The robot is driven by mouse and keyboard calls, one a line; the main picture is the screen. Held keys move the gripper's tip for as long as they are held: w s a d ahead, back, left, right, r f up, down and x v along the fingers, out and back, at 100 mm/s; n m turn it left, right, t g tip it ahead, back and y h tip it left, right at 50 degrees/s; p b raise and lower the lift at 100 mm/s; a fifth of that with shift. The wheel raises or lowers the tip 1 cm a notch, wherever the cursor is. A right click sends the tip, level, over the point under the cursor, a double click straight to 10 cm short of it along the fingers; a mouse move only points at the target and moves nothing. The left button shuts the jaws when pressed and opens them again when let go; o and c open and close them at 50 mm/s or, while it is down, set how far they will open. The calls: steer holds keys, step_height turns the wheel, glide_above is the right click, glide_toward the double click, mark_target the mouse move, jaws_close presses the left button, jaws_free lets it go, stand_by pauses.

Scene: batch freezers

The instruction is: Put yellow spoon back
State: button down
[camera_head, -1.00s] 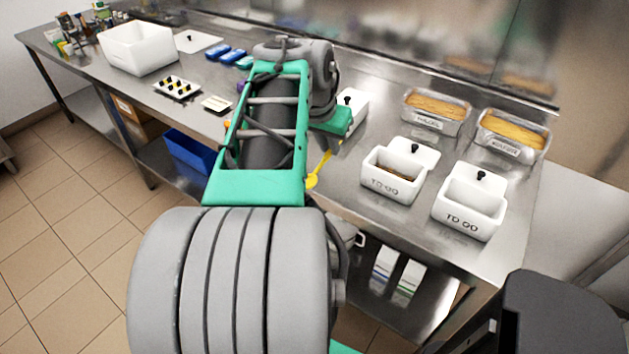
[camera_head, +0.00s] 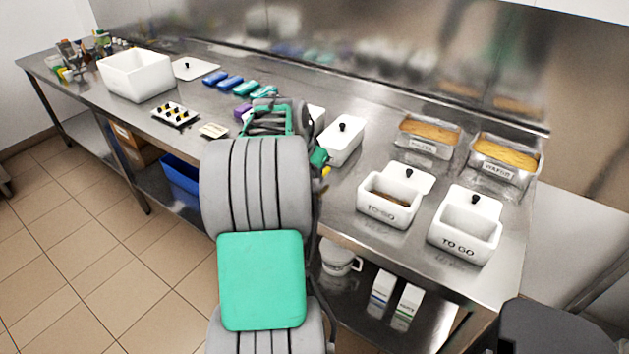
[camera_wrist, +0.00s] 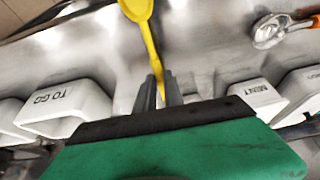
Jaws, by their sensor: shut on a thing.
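The yellow spoon (camera_wrist: 148,38) is held by its handle between the two dark fingers of my gripper (camera_wrist: 160,92) in the wrist view. Its bowl points away from the gripper, toward the top edge of that view. In the head view only a small yellow bit of the spoon (camera_head: 325,171) shows beside my arm, which hides the rest. The gripper's fingers are hidden in the head view. The spoon is over the steel counter; I cannot tell its height.
Two white TO GO boxes (camera_head: 391,207) (camera_head: 464,232) stand at the right. A lidded white container (camera_head: 343,139) is near my gripper. Metal tubs (camera_head: 428,137) stand behind. In the wrist view a MINT container (camera_wrist: 257,98) and a metal scoop with an orange handle (camera_wrist: 272,31) show.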

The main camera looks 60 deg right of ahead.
steer(key=shift+s+f, duration=0.1)
steer(key=shift+f, duration=1.25)
steer(key=c, duration=1.5)
jaws_free()
steer(key=shift+o, duration=0.2)
steer(key=shift+a+r, duration=0.1)
steer(key=shift+r, duration=0.35)
steer(key=s+v, duration=0.1)
steer(key=v, duration=1)
steer(key=w+a+n+t, duration=0.2)
steer(key=w+a+n, duration=0.4)
steer(key=w+a, duration=0.65)
steer(key=w+a+f+n+t+y, duration=0.15)
steer(key=a+n, duration=0.25)
steer(key=a, duration=0.6)
steer(key=a+f+n+y, duration=0.15)
steer(key=a+n, duration=0.25)
steer(key=a, duration=0.6)
steer(key=s+a+f+n, duration=0.2)
steer(key=a+n, duration=0.1)
steer(key=a, duration=0.4)
steer(key=s+a+f+n+y, duration=0.1)
steer(key=s+a+f+n, duration=0.1)
steer(key=a, duration=0.5)
steer(key=shift+n+y, duration=0.3)
steer(key=shift+n, duration=0.2)
